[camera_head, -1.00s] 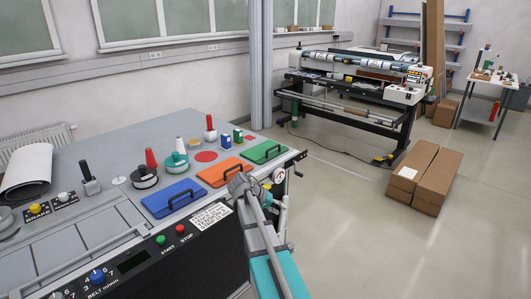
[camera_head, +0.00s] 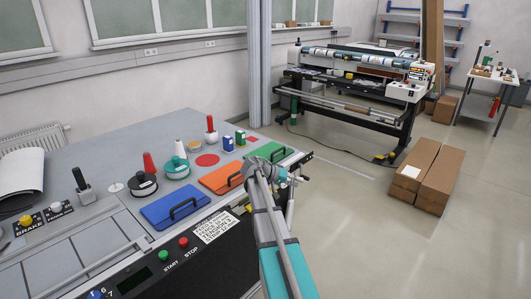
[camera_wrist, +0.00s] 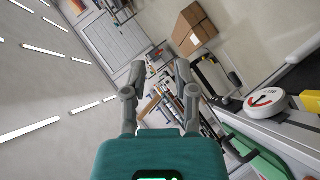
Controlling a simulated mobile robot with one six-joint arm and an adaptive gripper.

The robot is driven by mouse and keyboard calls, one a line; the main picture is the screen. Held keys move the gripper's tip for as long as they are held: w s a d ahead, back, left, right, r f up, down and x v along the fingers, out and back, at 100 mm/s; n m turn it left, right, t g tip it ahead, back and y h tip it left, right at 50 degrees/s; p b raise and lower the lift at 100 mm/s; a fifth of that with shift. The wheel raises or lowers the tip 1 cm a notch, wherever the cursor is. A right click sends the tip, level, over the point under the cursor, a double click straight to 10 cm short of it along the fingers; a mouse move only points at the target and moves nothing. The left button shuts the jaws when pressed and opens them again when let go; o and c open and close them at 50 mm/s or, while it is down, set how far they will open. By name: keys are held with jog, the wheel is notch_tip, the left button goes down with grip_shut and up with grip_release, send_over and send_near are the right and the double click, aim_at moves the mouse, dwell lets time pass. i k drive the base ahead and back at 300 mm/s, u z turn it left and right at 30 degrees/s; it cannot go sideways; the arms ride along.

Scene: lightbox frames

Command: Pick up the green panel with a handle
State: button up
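The green panel (camera_head: 263,151) lies flat at the far right corner of the grey worktable, beyond the orange panel. Its dark handle (camera_head: 278,155) stands up near its right side. My gripper (camera_head: 287,176) is just in front of the green panel at the table's edge, apart from its handle. In the wrist view, my gripper's two fingers (camera_wrist: 160,72) are spread with nothing between them. A green surface, apparently the panel (camera_wrist: 262,160), shows at the lower right of that view, partly cut off.
The orange panel (camera_head: 217,180) and blue panel (camera_head: 166,208) with handles lie to the left. A round gauge (camera_wrist: 265,101) is near my gripper. Open floor lies right of the table.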

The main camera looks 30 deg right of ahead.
aim_at(269, 150)
jog(key=i, duration=1.15)
